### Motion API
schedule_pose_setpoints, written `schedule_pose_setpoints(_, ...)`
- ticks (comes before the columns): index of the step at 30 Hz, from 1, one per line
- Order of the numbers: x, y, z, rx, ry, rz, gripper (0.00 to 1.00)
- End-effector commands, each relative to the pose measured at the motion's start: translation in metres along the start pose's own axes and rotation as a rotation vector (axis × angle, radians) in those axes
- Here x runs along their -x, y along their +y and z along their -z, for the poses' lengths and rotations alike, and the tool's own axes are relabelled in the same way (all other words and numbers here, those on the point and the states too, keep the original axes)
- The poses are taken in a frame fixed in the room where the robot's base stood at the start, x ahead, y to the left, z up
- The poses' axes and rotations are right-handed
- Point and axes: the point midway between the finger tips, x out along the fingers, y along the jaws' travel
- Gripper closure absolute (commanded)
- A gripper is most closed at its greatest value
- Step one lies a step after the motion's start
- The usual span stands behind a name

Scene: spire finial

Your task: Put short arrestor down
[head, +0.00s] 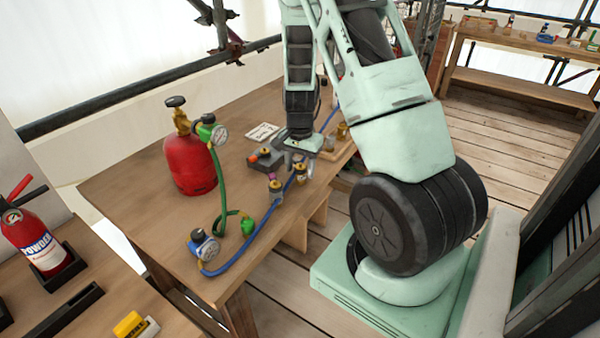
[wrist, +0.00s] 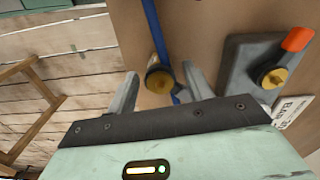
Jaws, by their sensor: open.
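My gripper (wrist: 160,71) is open, with its two fingers apart on either side of a brass-topped round fitting (wrist: 159,82). I cannot tell whether the fingers touch it. The fitting stands on the wooden bench beside a blue hose (wrist: 153,32). It may be the short arrestor, but its label and length do not show. In the head view my gripper (head: 302,157) is low over the bench. Two small brass-topped fittings show near it, one (head: 275,186) to its lower left and one (head: 300,171) just under it, partly hidden by the gripper.
A grey block with an orange end (wrist: 252,70) and brass knob lies right of the gripper. A red gas cylinder (head: 190,165) with a green hose (head: 219,185) stands to the left. A blue gauge (head: 203,246) lies at the bench front. A white card (head: 262,132) lies behind.

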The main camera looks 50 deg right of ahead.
Motion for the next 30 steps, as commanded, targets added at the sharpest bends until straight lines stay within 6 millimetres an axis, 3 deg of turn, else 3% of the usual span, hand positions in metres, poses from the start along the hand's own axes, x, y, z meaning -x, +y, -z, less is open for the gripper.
schedule_pose_setpoints(6,0.05,-0.001,0.0,0.002,0.004,0.005,0.49)
schedule_pose_setpoints(12,0.082,-0.001,0.0,0.002,0.001,0.002,0.49)
schedule_pose_setpoints(23,0.099,-0.004,-0.008,0.027,-0.005,0.003,0.49)
schedule_pose_setpoints(26,0.105,-0.022,-0.043,0.152,-0.024,0.02,0.49)
schedule_pose_setpoints(29,0.118,-0.044,-0.113,0.404,-0.055,0.047,0.49)
schedule_pose_setpoints(30,0.126,-0.05,-0.149,0.536,-0.067,0.058,0.49)
